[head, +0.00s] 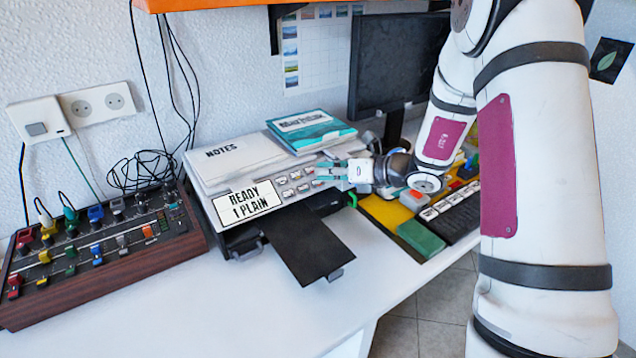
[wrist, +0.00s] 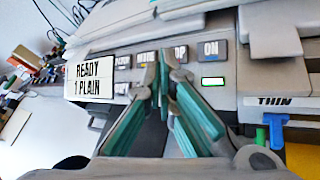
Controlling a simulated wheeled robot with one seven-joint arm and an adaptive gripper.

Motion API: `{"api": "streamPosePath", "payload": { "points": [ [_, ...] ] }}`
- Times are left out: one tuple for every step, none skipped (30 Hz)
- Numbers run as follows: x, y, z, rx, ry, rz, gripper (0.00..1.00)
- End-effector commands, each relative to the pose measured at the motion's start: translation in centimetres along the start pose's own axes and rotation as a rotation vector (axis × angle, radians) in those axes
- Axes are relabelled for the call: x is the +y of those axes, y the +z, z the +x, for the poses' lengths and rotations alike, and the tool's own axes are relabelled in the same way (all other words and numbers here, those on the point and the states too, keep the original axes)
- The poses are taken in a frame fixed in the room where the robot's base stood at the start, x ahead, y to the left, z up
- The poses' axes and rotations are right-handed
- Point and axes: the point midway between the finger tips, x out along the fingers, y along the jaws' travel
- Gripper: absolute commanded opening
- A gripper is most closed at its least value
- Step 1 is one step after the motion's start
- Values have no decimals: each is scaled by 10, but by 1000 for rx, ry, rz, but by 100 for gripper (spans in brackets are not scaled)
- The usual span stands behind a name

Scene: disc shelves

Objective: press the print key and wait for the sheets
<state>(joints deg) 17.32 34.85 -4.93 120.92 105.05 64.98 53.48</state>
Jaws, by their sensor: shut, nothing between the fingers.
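The printer (head: 238,190) stands on the white desk, and its display (head: 246,202) reads "READY 1 PLAIN". The display also shows in the wrist view (wrist: 90,79). Small keys (head: 290,186) sit in rows right of the display; I cannot read the print key's label. My gripper (head: 322,172) is shut and empty at the right end of the keys. In the wrist view its teal fingertips (wrist: 166,62) overlap the key panel beside a key ending in "OP" (wrist: 181,54); contact cannot be told. An "ON" key (wrist: 212,49) has a lit green lamp below it. The black front tray (head: 305,245) is bare.
A "NOTES" stack (head: 225,160) and a teal book (head: 311,130) lie on the printer. A slider box (head: 95,255) stands left. A monitor (head: 398,62), keyboard (head: 447,212) and green block (head: 421,238) are at right. The desk front is clear.

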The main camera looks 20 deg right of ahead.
Motion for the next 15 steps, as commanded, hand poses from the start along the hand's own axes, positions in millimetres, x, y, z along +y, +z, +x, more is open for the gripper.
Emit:
{"api": "streamPosePath", "payload": {
  "points": [
    [0, 0, 0, 0, 0, 0, 0],
    [0, 0, 1, 0, 0, 0, 0],
    [-1, -1, 1, 0, 0, 0, 0],
    [-2, -2, 2, 0, 0, 0, 0],
    [-2, -2, 3, 0, 0, 0, 0],
    [-3, -3, 4, 0, 0, 0, 0],
    [-4, -3, 4, 0, 0, 0, 0],
    [-4, -4, 5, 0, 0, 0, 0],
    [-4, -4, 6, 0, 0, 0, 0],
    [-4, -4, 6, 0, 0, 0, 0],
    [-4, -4, 6, 0, 0, 0, 0],
    [-4, -4, 6, 0, 0, 0, 0],
    [-4, -4, 6, 0, 0, 0, 0],
    [-4, -4, 6, 0, 0, 0, 0],
    [-4, -4, 6, 0, 0, 0, 0]
  ]
}}
